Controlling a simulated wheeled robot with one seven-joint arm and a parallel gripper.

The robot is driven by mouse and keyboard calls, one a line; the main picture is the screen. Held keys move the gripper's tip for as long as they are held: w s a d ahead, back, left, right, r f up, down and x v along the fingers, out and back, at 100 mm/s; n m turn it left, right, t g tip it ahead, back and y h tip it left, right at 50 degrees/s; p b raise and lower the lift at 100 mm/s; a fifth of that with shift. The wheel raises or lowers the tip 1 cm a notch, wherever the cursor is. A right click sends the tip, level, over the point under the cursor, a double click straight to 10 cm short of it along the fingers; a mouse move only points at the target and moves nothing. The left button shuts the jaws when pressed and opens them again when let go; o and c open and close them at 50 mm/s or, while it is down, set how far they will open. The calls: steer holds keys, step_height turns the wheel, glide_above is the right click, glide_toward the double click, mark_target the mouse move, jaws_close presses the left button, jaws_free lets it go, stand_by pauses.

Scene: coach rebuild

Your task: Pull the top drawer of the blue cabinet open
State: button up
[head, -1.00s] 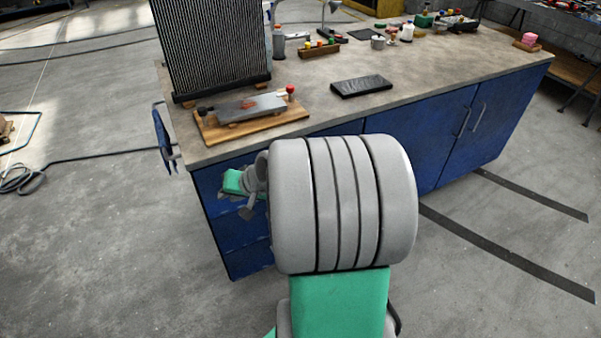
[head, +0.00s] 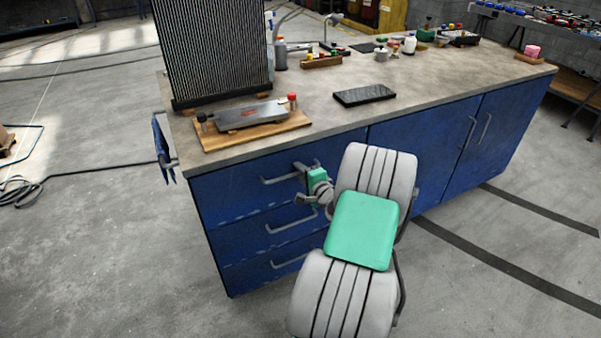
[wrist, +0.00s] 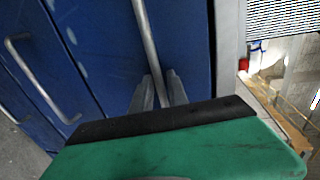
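The blue cabinet (head: 425,150) stands under the workbench top. Its top drawer (head: 235,200) is at the upper left of the cabinet front and looks flush with the drawers below. The top drawer's grey bar handle (head: 275,180) also shows in the wrist view (wrist: 147,35), running down between my fingers. My gripper (head: 301,170) is at the right part of this handle. In the wrist view my fingers (wrist: 159,88) sit close on either side of the bar and look shut on it. Their contact is partly hidden by my green hand.
Two lower drawers have similar handles (head: 290,225). Cabinet doors are to the right. A radiator (head: 212,50), a wooden board with a metal block (head: 255,132) and a black slab (head: 364,95) are on the worktop.

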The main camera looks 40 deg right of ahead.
jaws_close()
stand_by(1.4)
